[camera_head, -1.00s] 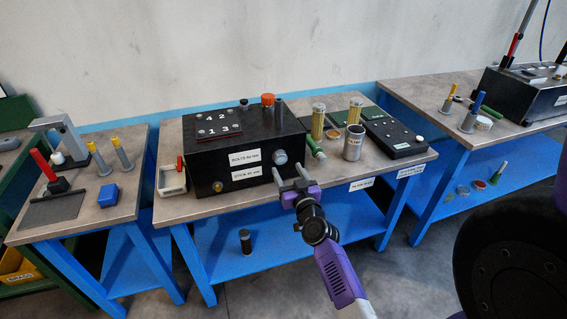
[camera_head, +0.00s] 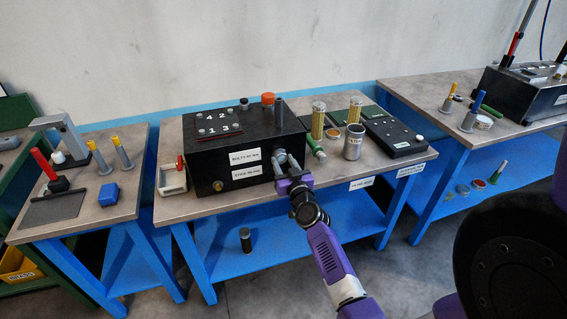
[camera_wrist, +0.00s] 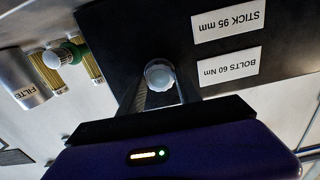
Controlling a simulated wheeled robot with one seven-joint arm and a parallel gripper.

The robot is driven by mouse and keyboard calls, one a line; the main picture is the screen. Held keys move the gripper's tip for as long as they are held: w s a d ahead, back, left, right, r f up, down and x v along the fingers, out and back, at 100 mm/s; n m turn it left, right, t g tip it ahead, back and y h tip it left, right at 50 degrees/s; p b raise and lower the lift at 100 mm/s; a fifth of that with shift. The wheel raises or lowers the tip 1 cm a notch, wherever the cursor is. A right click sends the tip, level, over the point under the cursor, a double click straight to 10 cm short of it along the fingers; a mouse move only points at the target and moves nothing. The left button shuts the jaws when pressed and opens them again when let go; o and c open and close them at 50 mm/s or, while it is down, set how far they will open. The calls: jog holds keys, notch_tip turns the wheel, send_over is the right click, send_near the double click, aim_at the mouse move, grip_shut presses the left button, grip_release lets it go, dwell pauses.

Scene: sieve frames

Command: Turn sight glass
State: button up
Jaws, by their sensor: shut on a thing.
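The sight glass (camera_wrist: 160,75) is a round, pale, glassy knob on the front of a black box (camera_head: 230,150). My gripper (camera_head: 288,160) is at the right end of the box's front face, its two fingers reaching to the sight glass. In the wrist view, my gripper (camera_wrist: 162,84) has one finger on each side of the sight glass and is shut on it. In the head view the fingers mostly hide the sight glass.
White labels (camera_wrist: 228,67) sit beside the sight glass. A brass plug (camera_head: 218,186) is lower left on the box. A grey canister (camera_head: 353,142), a green-handled tool (camera_head: 316,147) and gold cylinders (camera_head: 318,120) stand to the right. Space in front of the box is free.

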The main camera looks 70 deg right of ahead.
jog(key=shift+m, duration=0.3)
grip_shut()
jog(key=m, duration=0.3)
jog(key=shift+m, duration=0.3)
jog(key=m, duration=0.3)
jog(key=shift+m, duration=0.3)
jog(key=m, duration=0.3)
jog(key=shift+s+f+m, duration=0.1)
jog(key=shift+m, duration=2)
jog(key=shift+d, duration=0.1)
jog(key=o, duration=1.3)
grip_release()
jog(key=shift+o, duration=0.2)
